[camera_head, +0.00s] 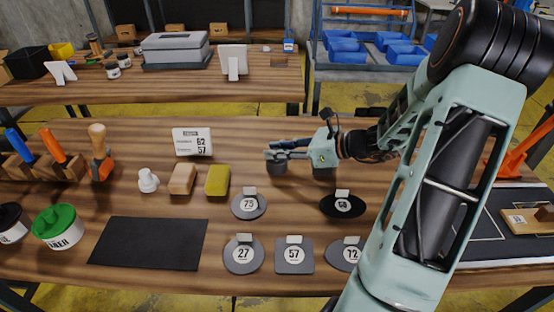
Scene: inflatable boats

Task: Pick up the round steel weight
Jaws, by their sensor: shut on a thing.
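The round steel weight (276,167) is a small dark grey cylinder near the middle of the front wooden table. My gripper (276,153) comes in from the right and is shut on the upper part of the weight. The weight is upright; I cannot tell whether it touches the table. A second dark grey cylinder (323,172) shows below the gripper's body, partly hidden by it.
Tagged dark patches, including 75 (248,207), 58 (342,206) and 57 (294,257), lie in front. A yellow sponge (217,180), a tan block (182,179) and a white sign (192,142) stand left. A black mat (148,243) lies front left.

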